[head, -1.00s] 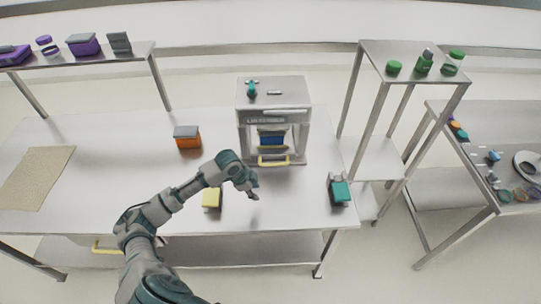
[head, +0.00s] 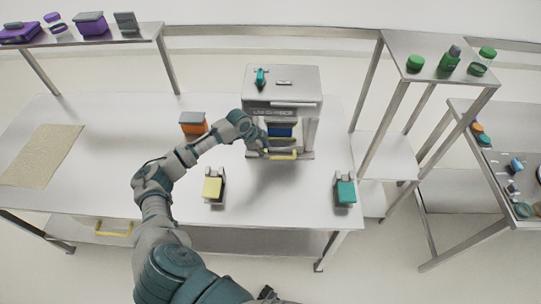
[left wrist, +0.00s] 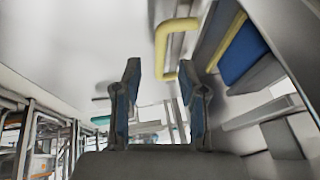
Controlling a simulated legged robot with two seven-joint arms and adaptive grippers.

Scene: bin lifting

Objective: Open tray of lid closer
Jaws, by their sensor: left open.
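The lid closer (head: 284,88) is a grey metal machine standing on the table, with a blue container (head: 280,130) inside its bay. Its tray has a yellow handle (head: 284,156) at the front, low down; the handle also shows in the left wrist view (left wrist: 162,48). My left gripper (head: 262,149) is at the left front of the machine, close to the left end of the handle. In the left wrist view its two fingers (left wrist: 163,85) are apart with nothing between them, and the handle is just beyond the fingertips. My right gripper does not show.
An orange bin with a grey lid (head: 193,123) stands left of the machine, behind my left arm. A yellow box (head: 213,187) and a teal box (head: 345,192) are near the table's front edge. A mat (head: 42,155) lies at left. A shelf (head: 408,85) stands at right.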

